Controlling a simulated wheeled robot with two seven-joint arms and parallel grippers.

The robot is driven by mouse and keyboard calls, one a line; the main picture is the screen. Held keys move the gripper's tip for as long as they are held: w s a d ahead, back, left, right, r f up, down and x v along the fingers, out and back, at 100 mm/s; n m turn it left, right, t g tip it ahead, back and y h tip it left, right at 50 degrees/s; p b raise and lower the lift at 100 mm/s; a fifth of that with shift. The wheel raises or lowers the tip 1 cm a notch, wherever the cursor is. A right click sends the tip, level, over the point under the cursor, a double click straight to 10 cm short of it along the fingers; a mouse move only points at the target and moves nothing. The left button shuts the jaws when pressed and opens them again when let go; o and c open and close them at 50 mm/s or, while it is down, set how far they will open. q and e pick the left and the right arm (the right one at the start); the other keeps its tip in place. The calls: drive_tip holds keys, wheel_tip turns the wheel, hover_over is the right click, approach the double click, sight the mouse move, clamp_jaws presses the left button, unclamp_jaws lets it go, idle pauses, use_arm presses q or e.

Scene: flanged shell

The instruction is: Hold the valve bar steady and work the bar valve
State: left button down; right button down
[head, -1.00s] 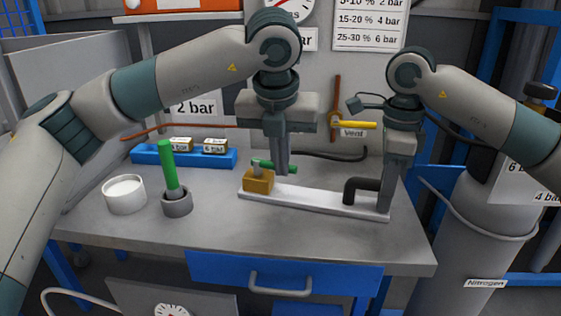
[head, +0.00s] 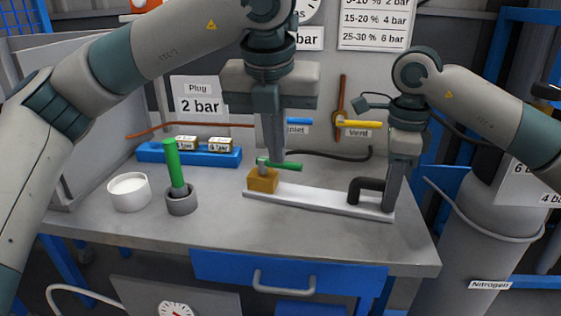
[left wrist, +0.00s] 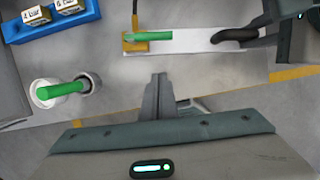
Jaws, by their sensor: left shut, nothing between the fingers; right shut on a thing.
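The valve bar (head: 315,201) is a pale flat strip lying on the bench. At its left end is a brass valve block (head: 262,181) with a green lever (head: 287,166) pointing right, roughly along the bar. A black bent pipe (head: 366,187) rises near its right end. My left gripper (head: 277,157) is shut and empty, overlapping the lever in the head view. In the left wrist view its fingertips (left wrist: 160,76) are apart from the bar (left wrist: 190,42) and the lever (left wrist: 153,37), on the near side. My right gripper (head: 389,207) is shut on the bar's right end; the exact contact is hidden.
A green rod (head: 174,165) stands tilted in a grey cup (head: 182,203), beside a white round dish (head: 128,193). A blue rack (head: 160,154) with small labelled blocks lies behind. A yellow vent lever (head: 362,125) is on the back panel. The front bench top is clear.

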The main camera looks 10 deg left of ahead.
use_arm(q)
drive_tip(key=shift+v, duration=2.5)
use_arm(e)
drive_tip(key=c, duration=1.5)
unclamp_jaws()
wheel_tip(320, 180, up, 12)
